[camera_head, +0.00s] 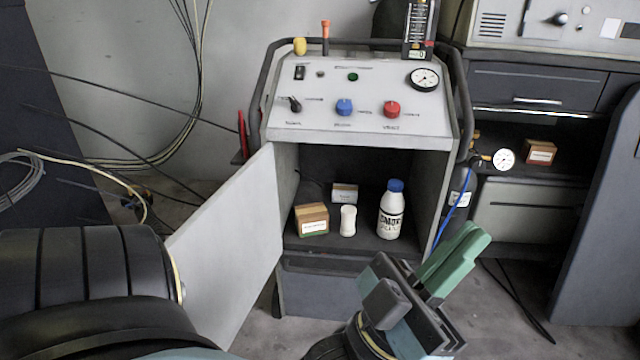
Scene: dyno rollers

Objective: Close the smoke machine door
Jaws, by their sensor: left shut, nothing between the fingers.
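The smoke machine (365,105) stands ahead with its sloped control panel on top. Its grey door (225,255) is hinged on the left side of the cabinet and stands wide open, swung out toward me. The lower part of the door is partly hidden behind my left arm. My left gripper (462,258), with green fingers, is in front of the cabinet's lower right, to the right of the door and apart from it. Its fingers are together and empty. My right gripper is out of view.
Inside the cabinet are a bottle with a blue cap (391,212), a small white container (348,220) and two small boxes (311,218). A gauge (503,159) and blue hose are at the right side. Cables hang at the left.

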